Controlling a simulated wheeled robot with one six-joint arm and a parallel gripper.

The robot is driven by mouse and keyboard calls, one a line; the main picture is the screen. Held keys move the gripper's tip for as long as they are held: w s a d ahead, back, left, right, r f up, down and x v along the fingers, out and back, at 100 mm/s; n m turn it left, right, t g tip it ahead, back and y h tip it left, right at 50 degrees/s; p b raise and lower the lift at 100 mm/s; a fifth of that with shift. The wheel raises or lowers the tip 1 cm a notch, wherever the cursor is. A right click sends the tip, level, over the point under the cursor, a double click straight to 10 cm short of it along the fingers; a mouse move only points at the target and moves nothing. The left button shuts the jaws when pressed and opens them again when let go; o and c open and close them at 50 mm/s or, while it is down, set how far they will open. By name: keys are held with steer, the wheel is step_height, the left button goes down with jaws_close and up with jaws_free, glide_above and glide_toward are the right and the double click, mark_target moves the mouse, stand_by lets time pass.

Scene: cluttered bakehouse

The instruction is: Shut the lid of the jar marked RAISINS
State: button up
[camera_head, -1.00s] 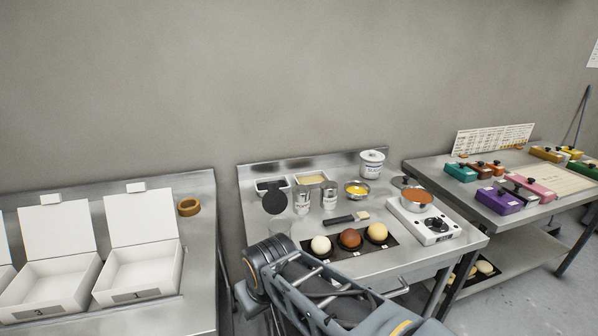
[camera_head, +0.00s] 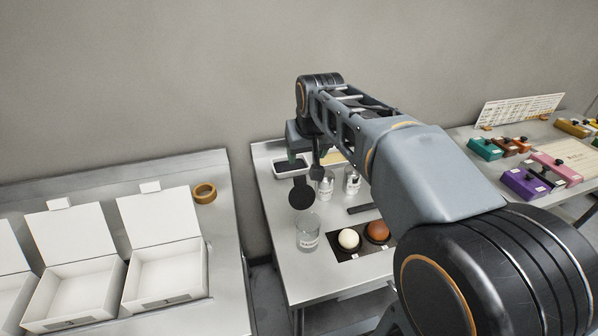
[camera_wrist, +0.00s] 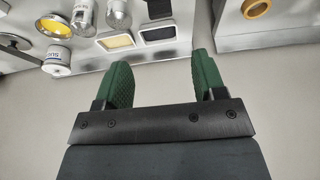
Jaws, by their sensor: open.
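A clear glass jar (camera_head: 308,232) stands near the front left of the middle steel table. Its small label is too small to read. A round black lid (camera_head: 301,194) stands open above and behind the jar's mouth. My gripper (camera_head: 312,158) is raised over the back of this table, above and behind the lid in the picture, apparently clear of it. In the wrist view my gripper (camera_wrist: 163,72) has its two green fingers wide apart with nothing between them. The jar is not clear in the wrist view.
Two shakers (camera_head: 326,186) stand right of the lid, and a dark tray (camera_head: 291,168) lies behind it. A black mat (camera_head: 347,256) with dough balls is right of the jar. Open white boxes (camera_head: 165,270) fill the left table. My arm hides the table's right side.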

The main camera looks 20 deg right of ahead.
mark_target(300, 178)
steer(key=p+x, duration=0.1)
steer(key=x, duration=1.1)
steer(key=shift+f, duration=0.3)
steer(key=shift+s+f, duration=0.1)
jaws_close()
